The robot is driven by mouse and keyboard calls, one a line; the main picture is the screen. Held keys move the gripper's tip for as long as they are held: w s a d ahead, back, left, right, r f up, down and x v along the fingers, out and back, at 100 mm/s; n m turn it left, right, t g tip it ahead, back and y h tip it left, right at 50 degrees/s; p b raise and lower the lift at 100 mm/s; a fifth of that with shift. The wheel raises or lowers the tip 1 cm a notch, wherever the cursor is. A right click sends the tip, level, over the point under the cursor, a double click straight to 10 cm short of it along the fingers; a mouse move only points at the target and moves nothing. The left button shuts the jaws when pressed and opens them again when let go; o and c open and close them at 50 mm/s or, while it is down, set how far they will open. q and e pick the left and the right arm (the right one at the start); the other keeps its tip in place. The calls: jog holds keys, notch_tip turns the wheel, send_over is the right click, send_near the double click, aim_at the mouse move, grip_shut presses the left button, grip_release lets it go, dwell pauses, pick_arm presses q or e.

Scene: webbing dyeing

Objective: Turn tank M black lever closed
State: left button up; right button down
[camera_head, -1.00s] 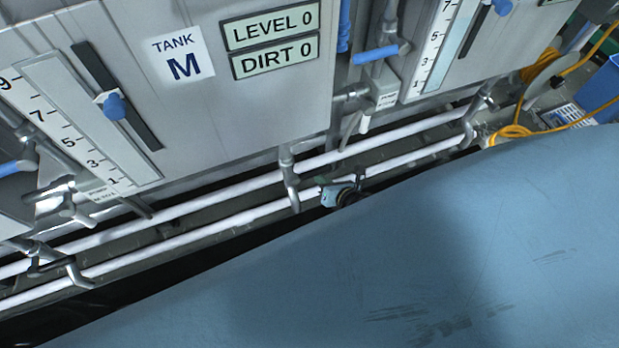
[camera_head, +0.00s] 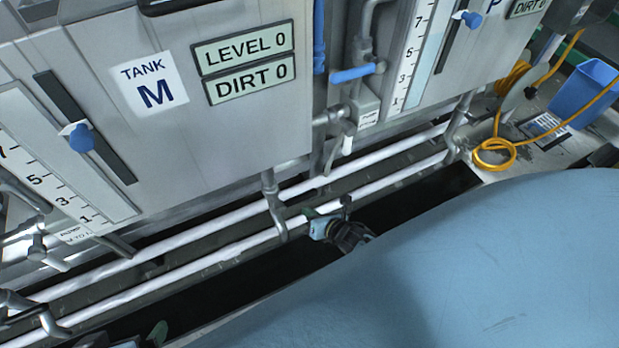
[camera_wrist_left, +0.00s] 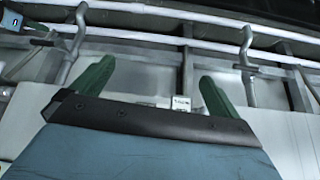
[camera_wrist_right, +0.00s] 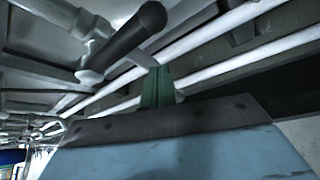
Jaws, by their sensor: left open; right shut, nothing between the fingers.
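Tank M (camera_head: 215,115), a grey metal tank with an "M" label, reads LEVEL 0 and DIRT 0 in the head view. In the right wrist view a black lever (camera_wrist_right: 125,42) sits on a grey pipe fitting, up and left of my right gripper (camera_wrist_right: 157,75). That gripper's green fingers are shut with nothing between them. In the head view the right gripper (camera_head: 311,214) is by the white pipes below the tank's right side. My left gripper (camera_wrist_left: 155,82) has its green fingers apart and empty; its tip (camera_head: 157,333) shows at the head view's bottom left.
White pipes (camera_head: 225,252) run along the tank fronts, with grey vertical pipes (camera_head: 272,205) joining them. A blue-handled valve (camera_head: 352,74) is right of tank M. A yellow hose (camera_head: 494,152) and blue bin (camera_head: 582,92) stand at the right. A dark gap lies below the pipes.

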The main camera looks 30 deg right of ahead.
pick_arm(q)
jog(key=s+a+g+p, duration=0.1)
jog(key=s+a+g, duration=0.1)
jog(key=s+g, duration=0.15)
notch_tip(320, 180, down, 10)
jog(key=a+y+p, duration=0.1)
jog(key=a+p, duration=0.1)
jog(key=p, duration=0.2)
jog(key=shift+w, duration=0.2)
pick_arm(e)
jog(key=a+v, duration=0.1)
jog(key=v, duration=0.8)
jog(key=shift+s+a, duration=0.45)
jog(key=shift+a, duration=0.1)
pick_arm(q)
jog(key=shift+a, duration=0.1)
pick_arm(e)
jog(key=shift+r, duration=0.15)
